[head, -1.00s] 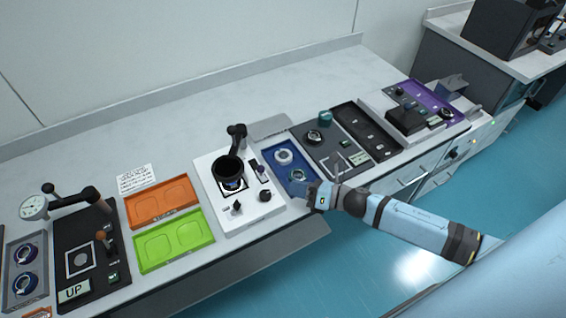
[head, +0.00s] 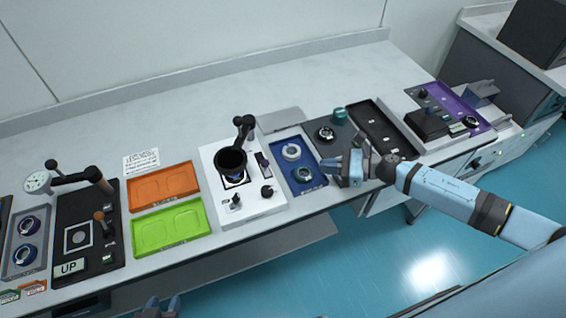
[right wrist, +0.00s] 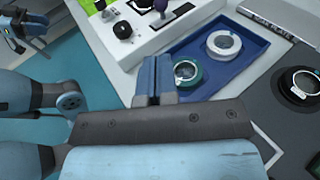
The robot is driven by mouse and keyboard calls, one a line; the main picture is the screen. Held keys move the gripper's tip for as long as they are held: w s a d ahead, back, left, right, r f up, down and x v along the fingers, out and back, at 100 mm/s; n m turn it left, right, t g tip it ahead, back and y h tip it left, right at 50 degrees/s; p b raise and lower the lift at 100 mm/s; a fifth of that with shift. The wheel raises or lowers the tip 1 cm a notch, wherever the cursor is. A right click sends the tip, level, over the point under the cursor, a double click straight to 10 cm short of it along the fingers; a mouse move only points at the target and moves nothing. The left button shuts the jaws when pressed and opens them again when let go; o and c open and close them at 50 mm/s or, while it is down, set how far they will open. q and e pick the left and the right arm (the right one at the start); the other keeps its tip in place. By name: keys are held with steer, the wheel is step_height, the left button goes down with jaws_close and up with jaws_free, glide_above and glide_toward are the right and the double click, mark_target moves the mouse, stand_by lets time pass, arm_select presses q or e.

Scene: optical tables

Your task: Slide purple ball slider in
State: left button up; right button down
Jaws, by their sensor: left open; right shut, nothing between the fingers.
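The purple ball slider (head: 264,167) is on the right side of the white panel (head: 222,203), next to the black cup-shaped part (head: 231,160). In the right wrist view, the purple ball (right wrist: 161,5) shows at the top edge, partly cut off. My right gripper (head: 340,169) is to the right of the slider, over the area beside the blue tray, and apart from the slider. Its fingers (right wrist: 154,75) are closed together with nothing between them. My left gripper (head: 160,307) is open at the bottom edge of the head view, in front of the table and far from the slider.
The blue tray (head: 283,171) holds two ring-shaped parts (right wrist: 222,43) and lies between the white panel and the dark grey panel (head: 323,151). Orange (head: 160,187) and green (head: 170,225) trays lie left. The back of the table is clear.

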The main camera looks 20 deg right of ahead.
steer(key=p, duration=0.4)
glide_toward(265, 166)
steer(key=x, duration=0.3)
steer(key=w+x, duration=0.1)
steer(key=x, duration=0.1)
steer(key=shift+d+f, duration=0.1)
steer(key=shift+d, duration=0.05)
steer(key=shift+w+a+f, duration=0.25)
steer(key=shift+w+a, duration=0.1)
steer(key=shift+a, duration=0.2)
steer(key=w+b, duration=0.4)
steer(key=shift+w+f+b, duration=0.15)
steer(key=shift+f+b, duration=0.15)
steer(key=shift+b, duration=0.1)
steer(key=shift+w+r, duration=0.1)
steer(key=shift+w, duration=0.25)
steer(key=shift+r, duration=0.25)
